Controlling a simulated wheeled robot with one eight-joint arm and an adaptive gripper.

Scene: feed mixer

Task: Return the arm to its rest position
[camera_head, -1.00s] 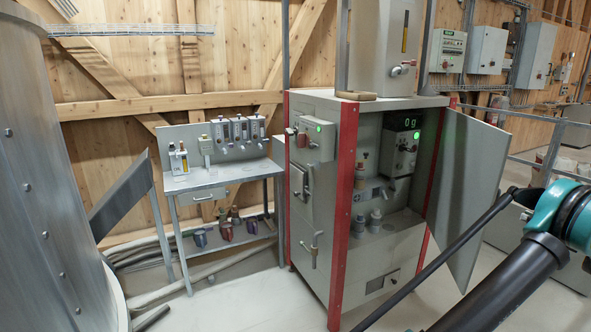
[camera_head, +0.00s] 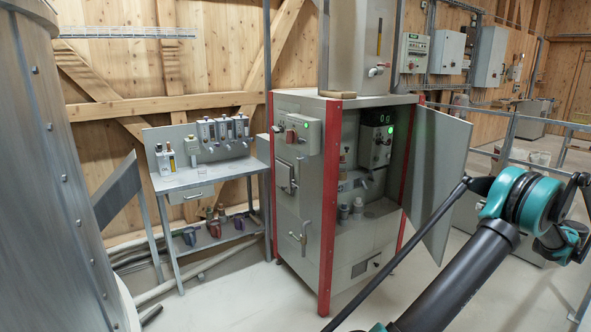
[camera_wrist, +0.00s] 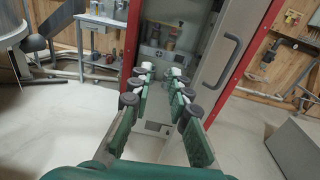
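My arm (camera_head: 470,265), black with teal joints, rises from the bottom at the right of the head view. It shows in front of the open door of the grey feed mixer cabinet (camera_head: 300,215). In the wrist view my gripper (camera_wrist: 162,75) has its two green-padded fingers apart, with nothing held between them. Its tips point toward the cabinet's open compartment, with clear floor below. I cannot clearly make out the fingers in the head view.
The cabinet's open door (camera_head: 440,180) sticks out toward my arm. A metal side table (camera_head: 215,178) with dispensers, and cups on its lower shelf, stands left of the cabinet. A large metal cylinder (camera_head: 50,180) fills the left edge. A railing (camera_head: 510,140) runs at the right. The front floor is clear.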

